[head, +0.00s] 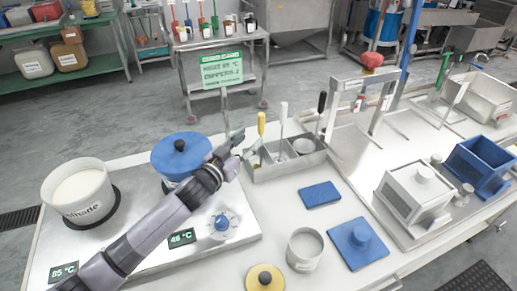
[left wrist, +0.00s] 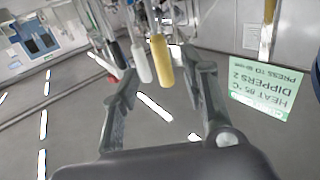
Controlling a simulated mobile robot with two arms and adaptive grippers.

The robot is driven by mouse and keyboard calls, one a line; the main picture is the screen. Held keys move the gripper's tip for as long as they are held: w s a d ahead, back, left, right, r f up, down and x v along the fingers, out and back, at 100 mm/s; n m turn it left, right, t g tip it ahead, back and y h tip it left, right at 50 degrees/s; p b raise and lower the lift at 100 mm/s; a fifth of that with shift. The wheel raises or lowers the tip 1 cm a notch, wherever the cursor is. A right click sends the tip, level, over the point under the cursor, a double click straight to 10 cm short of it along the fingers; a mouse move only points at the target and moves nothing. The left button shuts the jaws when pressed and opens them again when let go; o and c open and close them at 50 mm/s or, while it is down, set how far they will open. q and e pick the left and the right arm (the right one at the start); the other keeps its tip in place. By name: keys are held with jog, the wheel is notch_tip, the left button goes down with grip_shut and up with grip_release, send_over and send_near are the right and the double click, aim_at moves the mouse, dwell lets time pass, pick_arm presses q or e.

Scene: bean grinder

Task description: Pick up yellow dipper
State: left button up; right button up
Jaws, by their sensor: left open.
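The yellow dipper (head: 261,123) stands with its handle upright at the left end of a grey compartmented holder (head: 290,171). A white-handled dipper (head: 283,110) and a black-handled one (head: 321,104) stand to its right. My left gripper (head: 243,143) is open, just left of the yellow handle. In the left wrist view, which is upside down, the yellow handle (left wrist: 161,60) shows between the two spread fingers, with the white handle (left wrist: 140,63) close beside it. I cannot tell whether a finger touches the yellow handle. My right gripper is not in view.
A blue-lidded pot (head: 181,150) and a white tub (head: 82,190) stand on the heating plate at left. A green sign (head: 222,69) stands behind the holder. A blue pad (head: 320,194) and grey cup (head: 305,248) are in front. A metal frame (head: 360,85) rises at right.

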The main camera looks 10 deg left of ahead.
aim_at(259, 129)
pick_arm(q)
jog(key=p+x, duration=0.1)
jog(key=x, duration=0.6)
jog(key=shift+w, duration=0.1)
jog(key=shift+c, duration=0.3)
grip_shut()
dwell(0.3)
